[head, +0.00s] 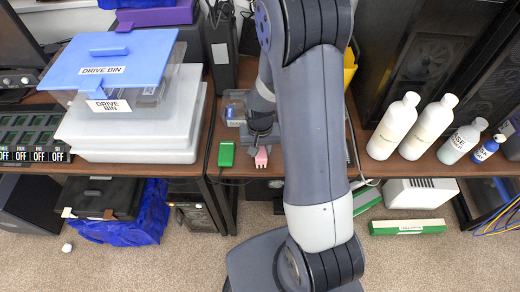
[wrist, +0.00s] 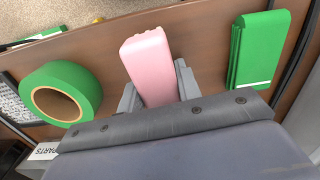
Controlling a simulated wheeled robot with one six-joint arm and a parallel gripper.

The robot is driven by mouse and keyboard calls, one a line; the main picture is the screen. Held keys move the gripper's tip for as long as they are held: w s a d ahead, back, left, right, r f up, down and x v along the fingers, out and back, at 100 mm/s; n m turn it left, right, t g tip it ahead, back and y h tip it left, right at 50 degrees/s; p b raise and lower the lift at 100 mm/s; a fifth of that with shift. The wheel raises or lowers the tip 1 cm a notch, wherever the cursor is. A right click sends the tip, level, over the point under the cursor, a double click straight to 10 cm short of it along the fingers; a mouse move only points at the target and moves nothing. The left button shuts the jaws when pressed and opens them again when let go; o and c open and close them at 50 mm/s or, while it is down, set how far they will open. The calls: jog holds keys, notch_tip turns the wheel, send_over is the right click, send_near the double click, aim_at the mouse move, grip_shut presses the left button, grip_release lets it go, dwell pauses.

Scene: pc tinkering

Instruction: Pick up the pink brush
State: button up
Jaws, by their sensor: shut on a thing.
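The pink brush (wrist: 148,62) sits between the two grey fingers of my gripper (wrist: 156,88) in the wrist view, with its blunt pink end sticking out past them. My gripper is shut on it. In the head view the brush (head: 261,158) shows as a small pink piece below my gripper (head: 262,142), over the front edge of the wooden shelf. The rest of the brush is hidden by the gripper. I cannot tell whether it touches the shelf.
A green block (wrist: 262,48) lies to the right of the brush in the wrist view, and a green tape roll (wrist: 61,94) to the left. In the head view, a drive bin (head: 112,70) stands on a white case at left, and several bottles (head: 393,128) stand at right.

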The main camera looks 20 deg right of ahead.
notch_tip(320, 180, up, 10)
dwell(0.5)
jog(key=o, duration=0.4)
jog(key=c, duration=0.3)
jog(key=shift+f+b, duration=3.65)
jog(key=shift+f, duration=1.2)
jog(key=o, duration=1)
jog(key=shift+r, duration=0.1)
jog(key=shift+c, duration=0.5)
jog(key=c, duration=1)
